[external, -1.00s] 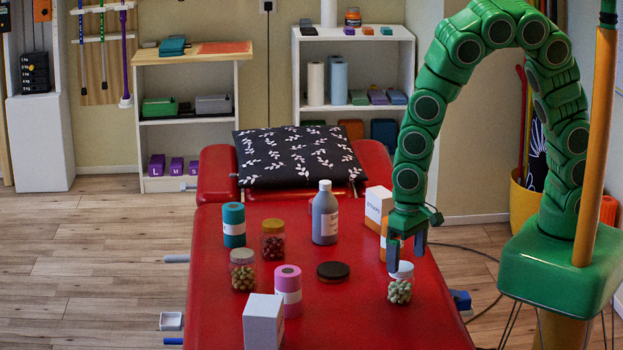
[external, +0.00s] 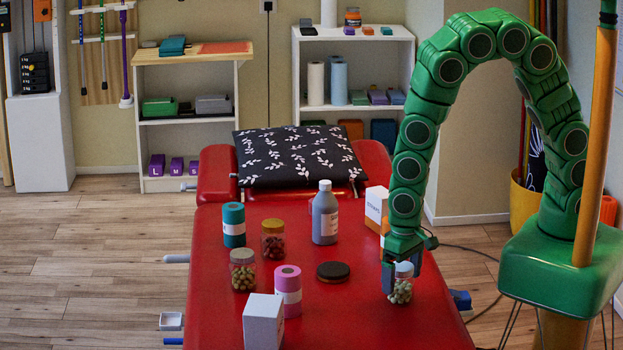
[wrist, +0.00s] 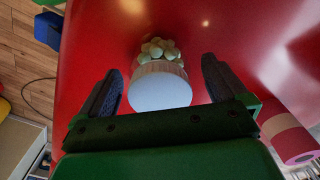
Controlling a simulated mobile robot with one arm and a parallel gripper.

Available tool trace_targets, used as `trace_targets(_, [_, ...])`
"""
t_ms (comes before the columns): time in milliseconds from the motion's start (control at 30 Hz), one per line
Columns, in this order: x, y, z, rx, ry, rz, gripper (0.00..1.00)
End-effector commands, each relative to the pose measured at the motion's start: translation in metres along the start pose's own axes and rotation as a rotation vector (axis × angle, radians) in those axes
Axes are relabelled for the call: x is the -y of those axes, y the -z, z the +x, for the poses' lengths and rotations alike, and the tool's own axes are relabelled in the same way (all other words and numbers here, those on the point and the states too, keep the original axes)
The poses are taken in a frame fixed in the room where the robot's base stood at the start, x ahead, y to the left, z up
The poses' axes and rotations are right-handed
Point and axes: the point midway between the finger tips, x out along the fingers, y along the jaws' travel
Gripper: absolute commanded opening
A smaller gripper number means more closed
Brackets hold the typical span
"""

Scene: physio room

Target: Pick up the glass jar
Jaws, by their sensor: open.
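A glass jar (external: 401,289) with a white lid and pale green balls inside stands upright on the red treatment table (external: 345,325), near its right edge. In the wrist view the jar's white lid (wrist: 159,88) lies between the two fingers of my gripper (wrist: 163,88), with a gap on each side. My gripper (external: 402,280) is open and has come down around the upper part of the jar. In the external view a finger partly hides the jar. Two more jars stand to the left, one with dark red contents (external: 273,242) and one with pale brownish contents (external: 243,275).
A dark round lid or disc (external: 333,271), a pink roll (external: 288,285) and a white box (external: 263,322) lie left of my gripper. A grey bottle (external: 325,215), a teal roll (external: 233,225) and a white carton (external: 376,206) stand farther back. The table's front right is clear.

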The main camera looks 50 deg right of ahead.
Motion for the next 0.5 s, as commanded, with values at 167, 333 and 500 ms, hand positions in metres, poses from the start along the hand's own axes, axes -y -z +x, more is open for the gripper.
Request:
trace_targets(167, [-0.001, 0.001, 0.019, 0.006, -0.004, 0.002, 0.99])
trace_targets(333, [-0.001, 0.002, 0.031, 0.003, -0.002, 0.001, 0.99])
trace_targets(500, [0.0, 0.003, 0.033, 0.001, 0.0, 0.0, 0.99])
